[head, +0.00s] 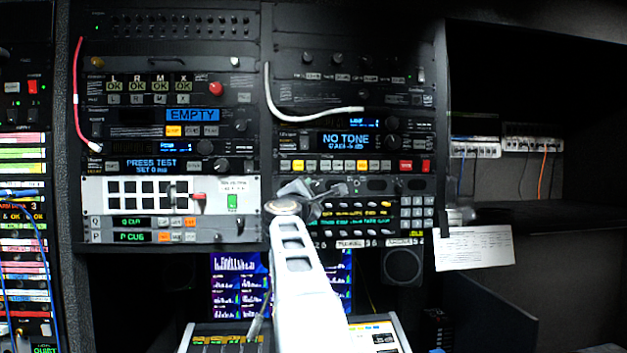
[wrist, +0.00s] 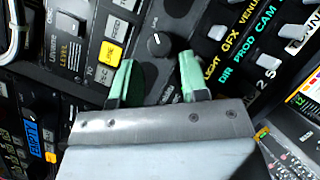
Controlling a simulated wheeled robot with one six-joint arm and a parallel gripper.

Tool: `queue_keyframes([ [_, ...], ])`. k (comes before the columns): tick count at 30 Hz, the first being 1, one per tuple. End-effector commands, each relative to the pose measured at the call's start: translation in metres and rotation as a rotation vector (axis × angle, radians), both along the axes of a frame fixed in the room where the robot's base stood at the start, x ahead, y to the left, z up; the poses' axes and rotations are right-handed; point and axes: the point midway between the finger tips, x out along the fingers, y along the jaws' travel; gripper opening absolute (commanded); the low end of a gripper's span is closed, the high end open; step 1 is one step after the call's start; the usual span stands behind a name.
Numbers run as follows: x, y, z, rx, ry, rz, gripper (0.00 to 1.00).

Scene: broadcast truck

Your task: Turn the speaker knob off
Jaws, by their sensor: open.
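A black round knob (wrist: 158,43) with a white pointer line shows in the wrist view on a dark grey panel. It lies just beyond and between the tips of my gripper (wrist: 157,65), whose two green-padded fingers are open and hold nothing. I see a gap between the fingers and the knob, but cannot tell the depth. The lettering by the knob is too small to confirm that it is the speaker knob. In the head view my gripper (head: 318,190) is in front of the right-hand rack, and the arm and gripper hide the panel behind them.
A lit yellow LINE button (wrist: 112,49) and grey buttons sit left of the knob. In the head view, a white cable (head: 300,114) hangs above my gripper, and a paper sheet (head: 474,248) hangs to the right.

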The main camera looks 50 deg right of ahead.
Motion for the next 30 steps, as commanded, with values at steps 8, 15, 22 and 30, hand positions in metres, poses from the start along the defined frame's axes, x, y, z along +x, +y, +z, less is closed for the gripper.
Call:
queue_keyframes([
  [8, 0.015, -0.027, 0.009, -0.001, 0.002, 0.001, 0.41],
  [15, 0.018, -0.034, 0.008, -0.001, 0.002, 0.001, 0.41],
  [22, 0.018, -0.034, 0.008, -0.002, 0.001, 0.000, 0.40],
  [30, 0.018, -0.034, 0.008, -0.001, 0.002, 0.000, 0.14],
])
